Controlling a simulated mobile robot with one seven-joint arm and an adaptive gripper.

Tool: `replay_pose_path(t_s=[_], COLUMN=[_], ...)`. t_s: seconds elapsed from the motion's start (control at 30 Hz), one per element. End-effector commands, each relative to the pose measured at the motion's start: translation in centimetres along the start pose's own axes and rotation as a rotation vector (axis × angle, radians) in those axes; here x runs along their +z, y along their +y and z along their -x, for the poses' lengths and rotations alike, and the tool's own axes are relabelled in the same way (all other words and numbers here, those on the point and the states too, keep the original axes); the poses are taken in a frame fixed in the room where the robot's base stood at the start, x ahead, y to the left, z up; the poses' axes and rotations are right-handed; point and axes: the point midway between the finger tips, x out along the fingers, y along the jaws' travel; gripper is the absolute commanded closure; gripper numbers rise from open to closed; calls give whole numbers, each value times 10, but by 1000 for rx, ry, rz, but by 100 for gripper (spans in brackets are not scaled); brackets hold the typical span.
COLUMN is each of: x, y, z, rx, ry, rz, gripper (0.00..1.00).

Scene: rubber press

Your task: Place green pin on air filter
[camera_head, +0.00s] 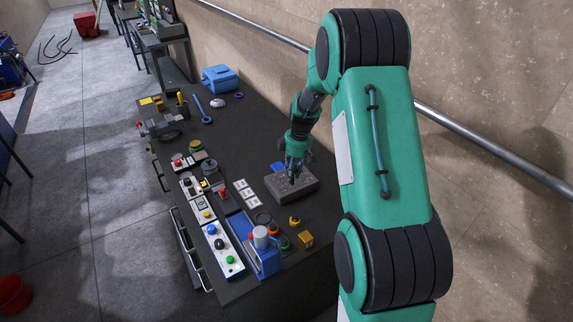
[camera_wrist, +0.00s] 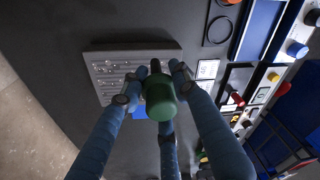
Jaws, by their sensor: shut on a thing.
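A green pin (camera_wrist: 160,98) with a dark tip sits between the blue fingers of my gripper (camera_wrist: 157,86) in the wrist view. My gripper is shut on it. Behind the pin is a grey holed block (camera_wrist: 110,68), seen at an angle. In the head view my gripper (camera_head: 293,178) is over this grey block (camera_head: 309,185) and hides part of it. The pin cannot be made out there. I cannot tell which thing is the air filter. Whether the pin's lower end touches the block is unclear.
A blue press (camera_head: 266,258) with a pale cylinder stands at the table's near end, beside several round parts. Button panels (camera_head: 222,249) line the left edge. White cards (camera_head: 243,189) lie left of the block. A blue toolbox (camera_head: 220,79) stands farther back. The dark tabletop between is mostly clear.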

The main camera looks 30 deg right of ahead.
Motion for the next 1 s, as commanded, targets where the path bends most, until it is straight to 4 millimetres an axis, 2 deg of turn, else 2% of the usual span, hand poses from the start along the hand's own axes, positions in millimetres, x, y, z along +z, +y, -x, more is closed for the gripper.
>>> replay_pose_path(t_s=[0.7,1.0], x=[-44,-50], y=[90,103], z=[-14,-15], rx=[1,1], ry=[0,0], rz=[1,0], gripper=[100,100])
